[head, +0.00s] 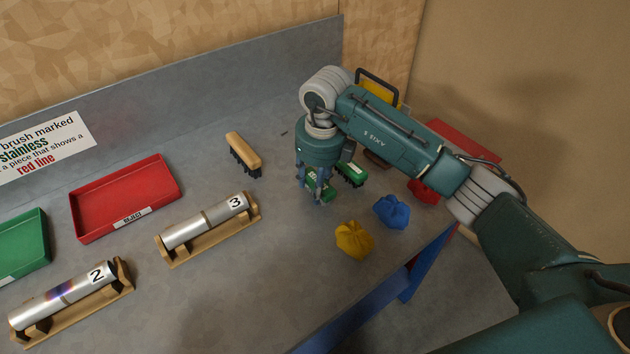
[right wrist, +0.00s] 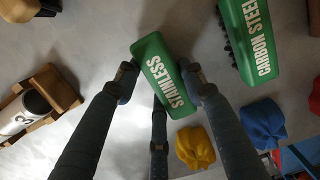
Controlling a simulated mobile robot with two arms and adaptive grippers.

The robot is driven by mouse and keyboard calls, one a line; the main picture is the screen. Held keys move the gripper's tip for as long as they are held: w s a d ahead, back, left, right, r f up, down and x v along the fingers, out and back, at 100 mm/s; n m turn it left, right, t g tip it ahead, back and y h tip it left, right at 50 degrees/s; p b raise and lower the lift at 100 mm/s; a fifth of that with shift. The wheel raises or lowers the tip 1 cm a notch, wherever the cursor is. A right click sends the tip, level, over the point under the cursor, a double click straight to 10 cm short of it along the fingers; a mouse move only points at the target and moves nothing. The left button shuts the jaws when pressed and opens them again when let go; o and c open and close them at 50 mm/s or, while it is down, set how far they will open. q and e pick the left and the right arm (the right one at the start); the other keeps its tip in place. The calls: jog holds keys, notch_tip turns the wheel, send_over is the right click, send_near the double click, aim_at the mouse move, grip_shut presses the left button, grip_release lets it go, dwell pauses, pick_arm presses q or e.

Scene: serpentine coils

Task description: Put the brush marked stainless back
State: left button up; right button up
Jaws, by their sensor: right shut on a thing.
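The green brush marked STAINLESS (right wrist: 160,75) lies between the fingers of my right gripper (right wrist: 160,85) in the right wrist view, and the fingers are shut on it. In the head view the right gripper (head: 316,190) points down at the bench, with part of the stainless brush (head: 321,184) showing between its fingers. Whether the brush touches the bench is unclear. A second green brush, marked CARBON STEEL (right wrist: 249,38), lies just beside it; it also shows in the head view (head: 352,174). My left gripper is not in view.
A wooden brush (head: 243,153) lies left of the gripper. Yellow (head: 354,240) and blue (head: 391,211) cloths lie near the front edge. Tubes 3 (head: 204,222) and 2 (head: 63,296) rest in wooden cradles. Red (head: 126,197) and green (head: 21,245) trays stand at left.

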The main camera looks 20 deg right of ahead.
jog(key=shift+f, duration=0.1)
jog(key=shift+f, duration=0.1)
jog(key=o, duration=1.1)
jog(key=shift+o, duration=0.2)
jog(key=shift+r, duration=0.7)
notch_tip(320, 180, up, 11)
jog(key=s+b, duration=0.1)
jog(key=b, duration=0.1)
jog(key=shift+s+d, duration=0.15)
jog(key=shift+s, duration=0.05)
